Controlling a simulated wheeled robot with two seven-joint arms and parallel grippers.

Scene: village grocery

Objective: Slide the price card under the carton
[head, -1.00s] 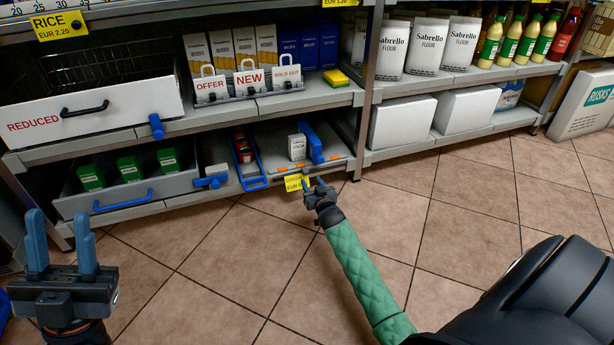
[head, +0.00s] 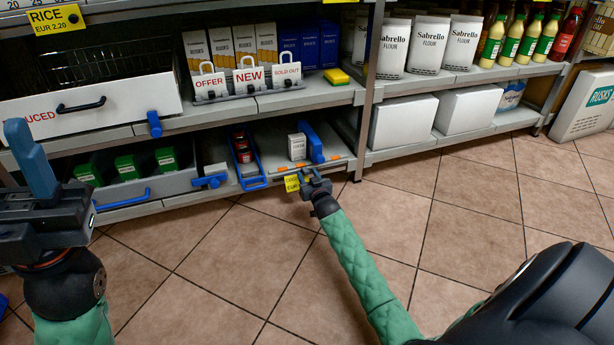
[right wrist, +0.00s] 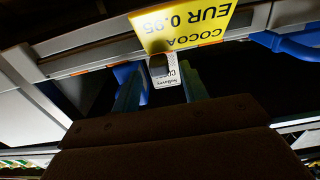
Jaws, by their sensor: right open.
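The yellow price card (head: 292,184), marked cocoa, is at the front edge of the lower shelf; in the right wrist view (right wrist: 185,27) it appears upside down. The small white carton (head: 297,147) stands upright on that shelf behind the card; it also shows between my fingers in the right wrist view (right wrist: 168,80). My right gripper (head: 311,177) is open, close beside the card at the shelf edge; whether it touches the card is unclear. My left gripper (head: 30,158) is raised at the far left, its fingers overlapping, away from both.
A blue divider (head: 313,143) stands right of the carton. A blue-framed tray (head: 250,172) with red tins is left of it. A drawer (head: 150,187) with green boxes lies further left. Labelled signs (head: 248,78) stand on the shelf above. The tiled floor in front is clear.

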